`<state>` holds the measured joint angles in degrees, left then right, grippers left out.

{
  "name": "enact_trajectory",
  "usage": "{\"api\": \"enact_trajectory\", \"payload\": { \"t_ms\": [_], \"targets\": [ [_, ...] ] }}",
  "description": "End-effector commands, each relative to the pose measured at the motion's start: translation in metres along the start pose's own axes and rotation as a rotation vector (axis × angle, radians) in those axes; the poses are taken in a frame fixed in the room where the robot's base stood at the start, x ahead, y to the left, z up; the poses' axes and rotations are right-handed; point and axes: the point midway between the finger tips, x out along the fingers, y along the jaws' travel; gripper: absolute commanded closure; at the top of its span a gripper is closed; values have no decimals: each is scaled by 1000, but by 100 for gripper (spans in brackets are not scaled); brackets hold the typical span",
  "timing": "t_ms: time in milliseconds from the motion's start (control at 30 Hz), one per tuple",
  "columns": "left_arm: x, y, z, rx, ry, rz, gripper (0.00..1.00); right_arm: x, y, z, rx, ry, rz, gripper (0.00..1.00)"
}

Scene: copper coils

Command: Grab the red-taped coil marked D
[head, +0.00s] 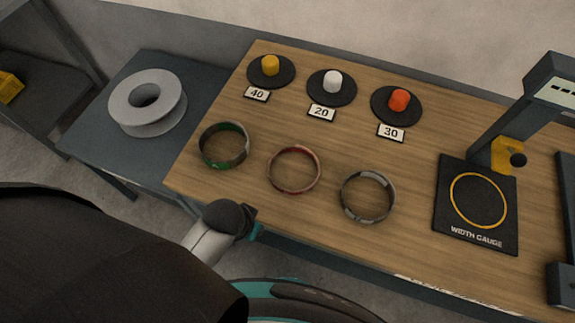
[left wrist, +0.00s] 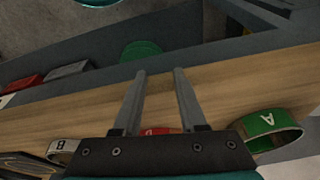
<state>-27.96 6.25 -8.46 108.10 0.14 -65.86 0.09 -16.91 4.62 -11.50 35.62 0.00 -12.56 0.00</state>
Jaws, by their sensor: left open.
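The red-taped coil (head: 271,170) lies on the wooden bench top between a green-taped coil (head: 202,151) and a grey-white coil (head: 393,202). In the left wrist view only a sliver of the red coil (left wrist: 160,131) shows beside the gripper's base; no letter D is readable. There the green coil (left wrist: 275,144) shows an A and the white coil (left wrist: 62,147) shows a B. My left gripper (left wrist: 160,72) is open and empty, its fingers seen over the wood. I cannot make it out in the head view. My right gripper is not in view.
Yellow (head: 270,64), white (head: 332,80) and orange (head: 399,99) pegs stand on dark discs behind the coils, with cards 40, 20 and 30. A width gauge (head: 450,225) lies to the right. A grey spool (head: 165,88) sits on the side table.

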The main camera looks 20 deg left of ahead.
Motion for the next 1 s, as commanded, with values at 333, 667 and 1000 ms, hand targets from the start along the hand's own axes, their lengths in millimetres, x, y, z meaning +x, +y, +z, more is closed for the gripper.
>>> {"api": "enact_trajectory", "payload": {
  "t_ms": [333,667,1000],
  "targets": [
    [-79,7,-70,27,60,56,59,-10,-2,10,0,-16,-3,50],
    [-93,6,-140,86,22,114,59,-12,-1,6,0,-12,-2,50],
    [-121,-40,-198,69,-88,54,59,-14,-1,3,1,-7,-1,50]
  ]
}}
